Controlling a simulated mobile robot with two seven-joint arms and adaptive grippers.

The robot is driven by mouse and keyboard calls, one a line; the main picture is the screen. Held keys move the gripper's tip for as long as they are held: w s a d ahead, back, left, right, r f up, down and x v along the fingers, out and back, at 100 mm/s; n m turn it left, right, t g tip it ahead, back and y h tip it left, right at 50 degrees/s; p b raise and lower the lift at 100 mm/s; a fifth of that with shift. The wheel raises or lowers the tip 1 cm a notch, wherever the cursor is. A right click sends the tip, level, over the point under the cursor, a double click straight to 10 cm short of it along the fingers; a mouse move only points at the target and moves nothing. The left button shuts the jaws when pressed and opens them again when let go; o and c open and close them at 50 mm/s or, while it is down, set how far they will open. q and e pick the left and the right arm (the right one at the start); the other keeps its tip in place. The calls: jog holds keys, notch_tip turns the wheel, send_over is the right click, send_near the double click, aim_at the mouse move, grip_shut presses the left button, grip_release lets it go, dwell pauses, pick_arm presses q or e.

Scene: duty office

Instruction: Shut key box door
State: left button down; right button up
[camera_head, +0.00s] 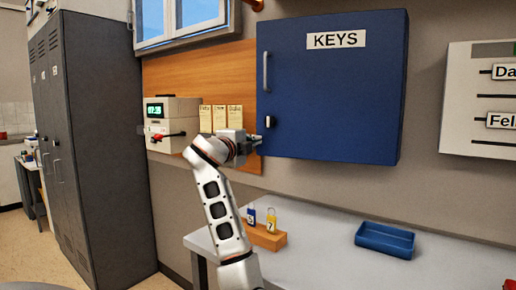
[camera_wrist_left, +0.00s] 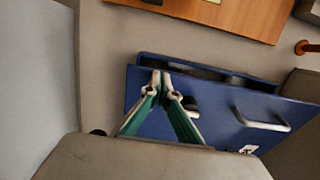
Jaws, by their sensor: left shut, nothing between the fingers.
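The blue key box door (camera_head: 335,100) with its KEYS label fills the upper right middle of the head view. A grey handle (camera_head: 266,72) and a black lock (camera_head: 270,122) sit near its left edge. In the left wrist view the door (camera_wrist_left: 225,115) stands slightly ajar, with a dark gap between it and the blue box body (camera_wrist_left: 200,65) behind. My left gripper (camera_head: 258,140) is at the door's lower left edge. It is shut and empty, and its fingertips (camera_wrist_left: 160,84) overlap the door edge in the wrist view; I cannot tell if they touch. My right gripper is out of view.
A time clock (camera_head: 172,112) and cards (camera_head: 220,118) are on the wooden panel to the left. Below are a pale table (camera_head: 330,230), a wooden key block (camera_head: 264,236) and a blue tray (camera_head: 385,239). Dark lockers (camera_head: 100,130) stand left; a white board (camera_head: 470,100) hangs right.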

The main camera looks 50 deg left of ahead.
pick_arm(q)
jog(key=w+a+m+t+h+b, duration=0.1)
jog(key=w+a+h+b, duration=0.1)
jog(key=w, duration=0.4)
jog(key=shift+a+m+h, duration=0.4)
jog(key=shift+a, duration=0.2)
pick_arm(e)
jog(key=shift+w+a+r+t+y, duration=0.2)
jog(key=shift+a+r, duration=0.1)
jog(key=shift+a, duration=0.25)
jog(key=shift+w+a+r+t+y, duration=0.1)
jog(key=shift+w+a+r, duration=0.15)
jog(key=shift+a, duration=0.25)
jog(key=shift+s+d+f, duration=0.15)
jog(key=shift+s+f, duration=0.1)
